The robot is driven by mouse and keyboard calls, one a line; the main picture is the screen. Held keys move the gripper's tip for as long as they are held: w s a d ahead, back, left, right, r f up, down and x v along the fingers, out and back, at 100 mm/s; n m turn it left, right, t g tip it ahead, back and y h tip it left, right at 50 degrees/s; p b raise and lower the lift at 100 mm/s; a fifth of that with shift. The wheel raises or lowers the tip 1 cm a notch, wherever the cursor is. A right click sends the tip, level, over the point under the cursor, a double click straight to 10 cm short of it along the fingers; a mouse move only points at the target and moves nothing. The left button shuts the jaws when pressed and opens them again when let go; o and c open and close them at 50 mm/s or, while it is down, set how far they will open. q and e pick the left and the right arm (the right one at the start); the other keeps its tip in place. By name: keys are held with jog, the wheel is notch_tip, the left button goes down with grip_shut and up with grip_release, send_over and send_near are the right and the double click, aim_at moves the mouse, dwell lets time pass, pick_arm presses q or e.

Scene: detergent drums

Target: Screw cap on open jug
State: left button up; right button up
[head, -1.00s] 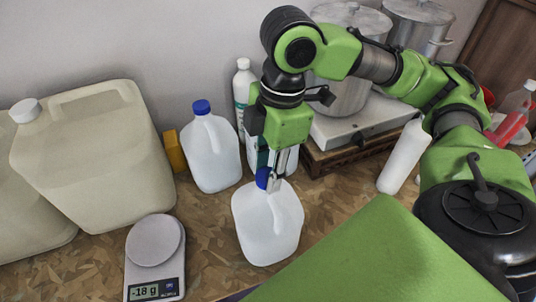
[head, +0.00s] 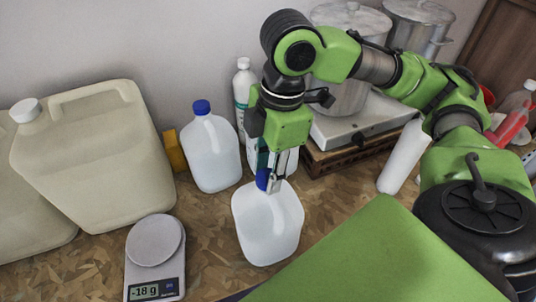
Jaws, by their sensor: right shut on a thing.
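A translucent white jug (head: 267,228) stands on the wooden counter in the middle of the head view. My right gripper (head: 270,182) points down over the jug's mouth and is shut on a blue cap (head: 262,179). The cap is at the jug's neck, partly hidden by the fingers; I cannot tell how far it sits on the thread. A second jug (head: 213,155) with its own blue cap (head: 201,107) stands behind to the left. My left gripper is not in view.
A kitchen scale (head: 154,251) reading -18 g stands to the left. Large beige canisters (head: 95,165) fill the far left. A white bottle (head: 243,88) stands behind my gripper. A white cylinder (head: 402,158) and a hotplate (head: 350,125) with pots are on the right.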

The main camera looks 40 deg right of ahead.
jog(key=m, duration=0.5)
jog(key=shift+s+f+t, duration=0.1)
jog(key=shift+t, duration=0.2)
jog(key=shift+m, duration=0.4)
jog(key=m, duration=0.3)
jog(key=shift+a+m+h, duration=0.1)
jog(key=shift+m+h, duration=0.3)
jog(key=shift+m, duration=1)
jog(key=shift+m, duration=1.1)
jog(key=m, duration=0.3)
jog(key=shift+m+h, duration=0.3)
jog(key=shift+h, duration=0.1)
